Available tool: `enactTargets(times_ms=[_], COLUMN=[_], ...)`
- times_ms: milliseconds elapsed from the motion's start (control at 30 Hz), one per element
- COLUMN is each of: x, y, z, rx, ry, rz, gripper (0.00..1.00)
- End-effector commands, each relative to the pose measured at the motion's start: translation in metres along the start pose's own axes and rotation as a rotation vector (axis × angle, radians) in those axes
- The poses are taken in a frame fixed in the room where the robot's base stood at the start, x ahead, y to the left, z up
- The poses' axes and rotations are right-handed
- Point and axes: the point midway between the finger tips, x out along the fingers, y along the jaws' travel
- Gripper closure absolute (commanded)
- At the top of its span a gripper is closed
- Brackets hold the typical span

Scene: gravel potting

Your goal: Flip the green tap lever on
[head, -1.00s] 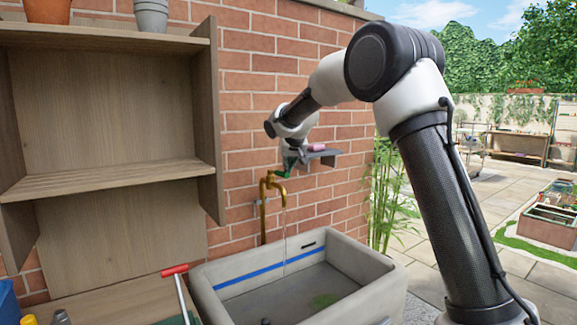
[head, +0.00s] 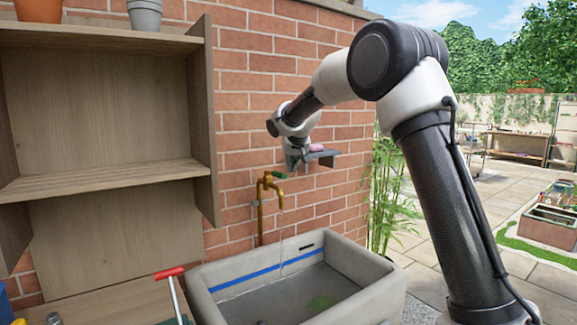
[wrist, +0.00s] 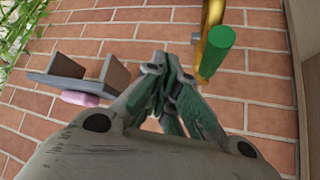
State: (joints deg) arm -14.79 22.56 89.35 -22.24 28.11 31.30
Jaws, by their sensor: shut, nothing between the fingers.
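The brass tap (head: 260,205) stands against the brick wall above the stone basin (head: 225,302). Its green lever (head: 279,175) is on top, and a thin pale stream of water (head: 282,245) runs from the spout into the basin. In the wrist view the green lever (wrist: 221,38) shows beside the brass body (wrist: 204,65), just right of my gripper (wrist: 172,62). My gripper is shut and empty. In the head view my gripper (head: 292,164) is just above and right of the lever, seemingly apart from it.
A small grey wall shelf (head: 325,158) holding a pink item (head: 316,147) is close to my gripper. A wooden shelf unit (head: 100,185) stands at left. A red-handled tool (head: 170,273) is left of the basin. Bamboo (head: 385,190) grows at right.

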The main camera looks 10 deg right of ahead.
Motion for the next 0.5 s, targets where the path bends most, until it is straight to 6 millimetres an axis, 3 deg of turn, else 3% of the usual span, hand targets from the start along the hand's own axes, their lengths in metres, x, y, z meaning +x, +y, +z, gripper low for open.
enactTargets(times_ms=[33, 500], x=[-0.002, -0.063], y=[0.005, -0.049], z=[-0.002, -0.029], rx=[0.002, -0.001], ry=[0.002, 0.004], rz=[0.001, 0.001], gripper=[1.0, 1.0])
